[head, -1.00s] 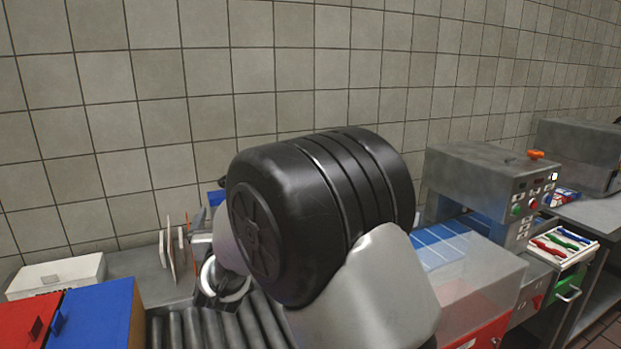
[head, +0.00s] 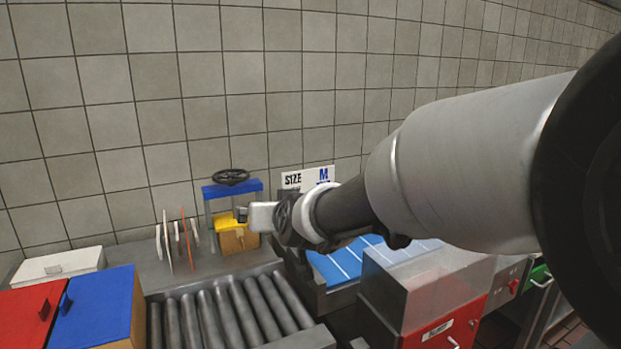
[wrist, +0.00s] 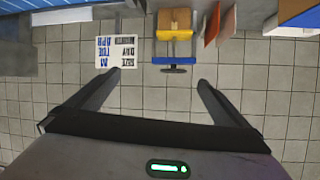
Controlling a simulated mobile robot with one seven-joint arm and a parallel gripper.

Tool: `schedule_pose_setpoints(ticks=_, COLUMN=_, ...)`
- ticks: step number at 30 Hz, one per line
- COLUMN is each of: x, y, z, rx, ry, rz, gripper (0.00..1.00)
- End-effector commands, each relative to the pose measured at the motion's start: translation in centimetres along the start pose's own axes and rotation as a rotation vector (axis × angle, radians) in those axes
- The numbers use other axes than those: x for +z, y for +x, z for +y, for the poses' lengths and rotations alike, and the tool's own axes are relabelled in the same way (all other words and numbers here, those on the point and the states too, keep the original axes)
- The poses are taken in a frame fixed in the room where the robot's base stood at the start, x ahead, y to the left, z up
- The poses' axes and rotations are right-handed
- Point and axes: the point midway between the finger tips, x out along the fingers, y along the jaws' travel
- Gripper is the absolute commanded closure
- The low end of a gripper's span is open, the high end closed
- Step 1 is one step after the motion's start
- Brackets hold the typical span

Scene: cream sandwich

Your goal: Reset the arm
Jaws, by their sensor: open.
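My arm reaches across the right half of the head view. My gripper (head: 262,217) is at its far end, near the middle of the picture, in front of the tiled wall. In the wrist view my gripper (wrist: 158,88) shows two dark fingers spread wide apart with nothing between them. The wrist picture looks upside down, with the wall tiles beyond the fingers.
A blue and yellow press (head: 232,192) with a black handwheel stands behind my gripper. A size sign (head: 308,179) is beside it. A roller conveyor (head: 225,315), red box (head: 25,312), blue box (head: 95,310) and red machine (head: 440,325) lie below.

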Motion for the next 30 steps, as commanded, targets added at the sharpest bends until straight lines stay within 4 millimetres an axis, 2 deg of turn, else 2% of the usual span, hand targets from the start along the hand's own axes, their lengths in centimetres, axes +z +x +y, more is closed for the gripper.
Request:
schedule_pose_setpoints(ticks=1, x=0.2, y=-3.0, z=2.0, rx=0.008, ry=0.010, rz=-0.047, gripper=0.00)
schedule_pose_setpoints(ticks=3, x=1.9, y=-7.1, z=4.3, rx=0.022, ry=0.017, rz=-0.144, gripper=0.00)
schedule_pose_setpoints(ticks=6, x=5.2, y=-13.0, z=7.1, rx=0.061, ry=0.028, rz=-0.282, gripper=0.00)
schedule_pose_setpoints(ticks=9, x=8.4, y=-17.8, z=9.1, rx=0.109, ry=0.042, rz=-0.394, gripper=0.00)
schedule_pose_setpoints(ticks=15, x=13.8, y=-25.3, z=11.8, rx=0.210, ry=0.076, rz=-0.559, gripper=0.00)
schedule_pose_setpoints(ticks=20, x=17.2, y=-30.4, z=13.2, rx=0.295, ry=0.112, rz=-0.667, gripper=0.00)
schedule_pose_setpoints(ticks=21, x=14.8, y=-30.9, z=12.8, rx=0.286, ry=0.108, rz=-0.665, gripper=0.00)
schedule_pose_setpoints(ticks=30, x=7.6, y=-33.7, z=11.8, rx=0.282, ry=0.106, rz=-0.664, gripper=0.00)
